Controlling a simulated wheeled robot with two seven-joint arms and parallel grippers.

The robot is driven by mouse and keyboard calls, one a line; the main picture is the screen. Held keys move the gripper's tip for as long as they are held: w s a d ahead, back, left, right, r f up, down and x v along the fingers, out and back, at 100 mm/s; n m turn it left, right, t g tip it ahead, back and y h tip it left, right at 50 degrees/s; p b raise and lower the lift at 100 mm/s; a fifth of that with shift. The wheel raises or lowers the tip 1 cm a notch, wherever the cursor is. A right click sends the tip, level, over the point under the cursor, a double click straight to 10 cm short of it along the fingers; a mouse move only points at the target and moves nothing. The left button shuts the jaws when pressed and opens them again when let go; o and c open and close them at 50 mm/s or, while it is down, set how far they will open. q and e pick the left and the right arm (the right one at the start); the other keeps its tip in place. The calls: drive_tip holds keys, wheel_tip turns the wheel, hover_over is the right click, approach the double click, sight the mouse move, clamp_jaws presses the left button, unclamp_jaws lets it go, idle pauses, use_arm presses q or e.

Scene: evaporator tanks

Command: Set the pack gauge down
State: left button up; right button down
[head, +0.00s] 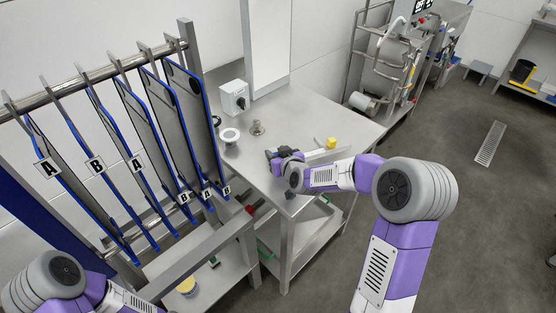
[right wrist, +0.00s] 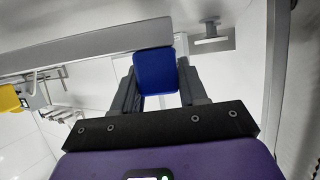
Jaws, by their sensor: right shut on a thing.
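My right gripper (head: 272,155) is over the steel table, near its front part. In the right wrist view its two fingers (right wrist: 157,88) are closed on a blue block (right wrist: 155,72), which I take to be the grip of the pack gauge. A long grey bar (right wrist: 85,47) runs left from the block's upper end and looks like part of the gauge. The bar (head: 325,155) also shows in the head view beside my right wrist. I cannot tell whether the gauge touches the tabletop. My left arm shows at the lower left, but its gripper is out of view.
Blue-edged plates labelled A and B (head: 137,163) hang on rails at left.

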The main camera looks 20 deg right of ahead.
wheel_tip(320, 180, down, 2)
drive_tip(key=shift+f, duration=0.1)
drive_tip(key=c, duration=0.6)
unclamp_jaws()
drive_tip(key=p+v, duration=0.1)
drive_tip(key=v, duration=1.1)
